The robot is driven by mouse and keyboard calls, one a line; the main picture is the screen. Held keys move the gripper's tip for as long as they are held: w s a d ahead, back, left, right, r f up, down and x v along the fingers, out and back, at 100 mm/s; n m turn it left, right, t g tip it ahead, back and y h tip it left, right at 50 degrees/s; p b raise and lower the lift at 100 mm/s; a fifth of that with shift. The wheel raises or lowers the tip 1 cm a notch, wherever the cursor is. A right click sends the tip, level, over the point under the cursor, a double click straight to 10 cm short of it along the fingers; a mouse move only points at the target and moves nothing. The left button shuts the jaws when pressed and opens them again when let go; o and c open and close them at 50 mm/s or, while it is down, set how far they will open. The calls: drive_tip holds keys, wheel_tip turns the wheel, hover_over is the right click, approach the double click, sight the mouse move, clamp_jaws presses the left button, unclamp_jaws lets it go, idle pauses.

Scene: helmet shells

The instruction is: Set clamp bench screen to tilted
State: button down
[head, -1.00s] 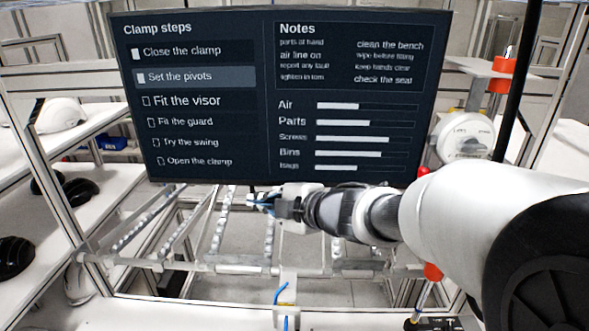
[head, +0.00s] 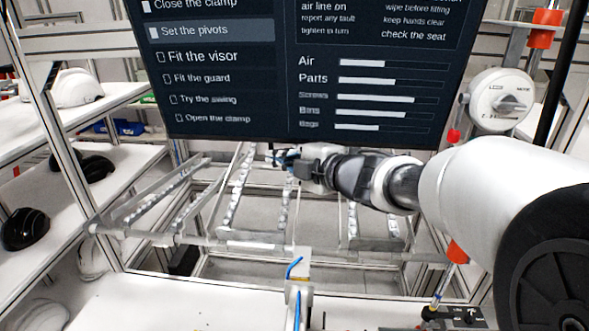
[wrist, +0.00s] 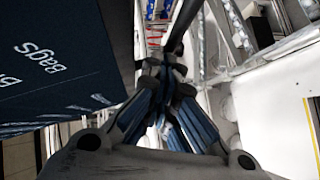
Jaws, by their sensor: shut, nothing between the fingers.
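The clamp bench screen (head: 290,95) is a large dark panel showing clamp steps and bar gauges. It fills the upper middle of the head view, its top cut off by the frame. My gripper (head: 278,158) is just below the screen's lower edge, near its middle, and is shut and empty. In the wrist view the screen (wrist: 60,70) stands close on the left, and the gripper (wrist: 168,125) is seen with its blue-padded fingers together. I cannot tell whether the gripper touches the screen. The screen's mount is hidden.
A round white dial (head: 500,98) with a grey knob is right of the screen. A roller rack (head: 240,240) lies below it. A white bench (head: 180,302) with a blue-tubed fixture (head: 297,285) is in front. Shelves with black and white helmet shells (head: 25,228) stand left.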

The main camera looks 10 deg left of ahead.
drive_tip(key=shift+w+r+n+t+y+b, duration=0.15)
drive_tip(key=shift+w+n+t+b, duration=0.2)
drive_tip(key=shift+w+b, duration=0.6)
drive_tip(key=shift+w+n+t+y+b, duration=0.25)
drive_tip(key=shift+w+b, duration=0.35)
drive_tip(key=shift+b, duration=0.6)
drive_tip(key=shift+a, duration=0.1)
